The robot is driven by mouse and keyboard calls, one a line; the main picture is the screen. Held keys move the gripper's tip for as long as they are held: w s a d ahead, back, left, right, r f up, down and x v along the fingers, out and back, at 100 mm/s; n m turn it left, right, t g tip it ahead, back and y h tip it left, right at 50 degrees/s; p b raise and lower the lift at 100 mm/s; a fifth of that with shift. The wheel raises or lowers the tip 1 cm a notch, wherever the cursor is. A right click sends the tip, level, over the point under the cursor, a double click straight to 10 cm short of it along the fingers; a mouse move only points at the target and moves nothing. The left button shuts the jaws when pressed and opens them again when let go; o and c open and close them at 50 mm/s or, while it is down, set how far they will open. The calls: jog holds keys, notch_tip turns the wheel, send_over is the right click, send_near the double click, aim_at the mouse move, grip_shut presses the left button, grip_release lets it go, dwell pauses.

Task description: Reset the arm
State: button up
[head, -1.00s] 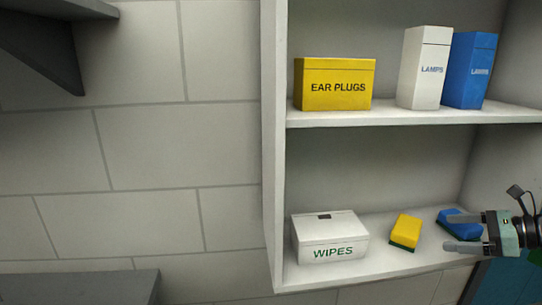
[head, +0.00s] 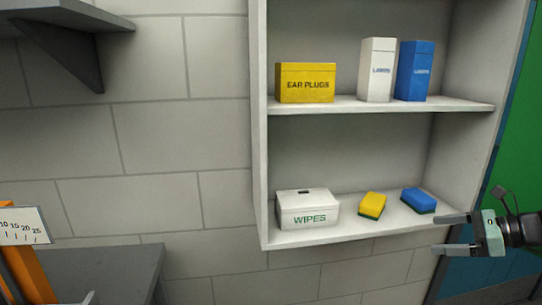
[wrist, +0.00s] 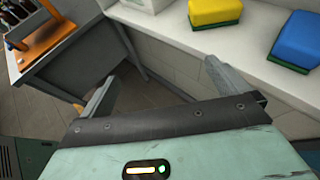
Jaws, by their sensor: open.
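My gripper (head: 455,235) is at the right edge of the head view, in front of the shelf unit's lower right corner. Its two fingers point left and stand apart, with nothing between them. In the wrist view, my gripper (wrist: 168,92) shows its fingers spread, with grey floor and wall behind them. A blue sponge (head: 419,200) lies on the lower shelf, up and left of the gripper. It also shows in the wrist view (wrist: 299,38). A yellow sponge (head: 372,204) lies to its left and also shows in the wrist view (wrist: 214,12).
The white shelf unit (head: 258,150) holds a wipes box (head: 307,209), a yellow ear plugs box (head: 305,82), a white lamps box (head: 377,70) and a blue lamps box (head: 414,72). A grey bench (head: 105,275) with an orange stand (head: 22,270) is at lower left. A grey wall bracket (head: 80,50) juts out above.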

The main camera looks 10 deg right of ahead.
jog(key=s+a+f+n+g+h, duration=0.2)
jog(key=s+a+n+g, duration=0.25)
jog(key=a+n, duration=0.5)
jog(key=s+a+f+n+g+h, duration=0.1)
jog(key=s+a+f+n+g, duration=0.3)
jog(key=a, duration=0.9)
jog(key=s+a+r+n+h, duration=0.3)
jog(key=s+n, duration=0.4)
jog(key=n, duration=0.3)
jog(key=s+a+r+n+h, duration=0.3)
jog(key=s+a+r+n, duration=0.3)
jog(key=n, duration=0.4)
jog(key=shift+s+a+r, duration=0.2)
jog(key=shift+s+a, duration=0.15)
jog(key=shift+s, duration=0.2)
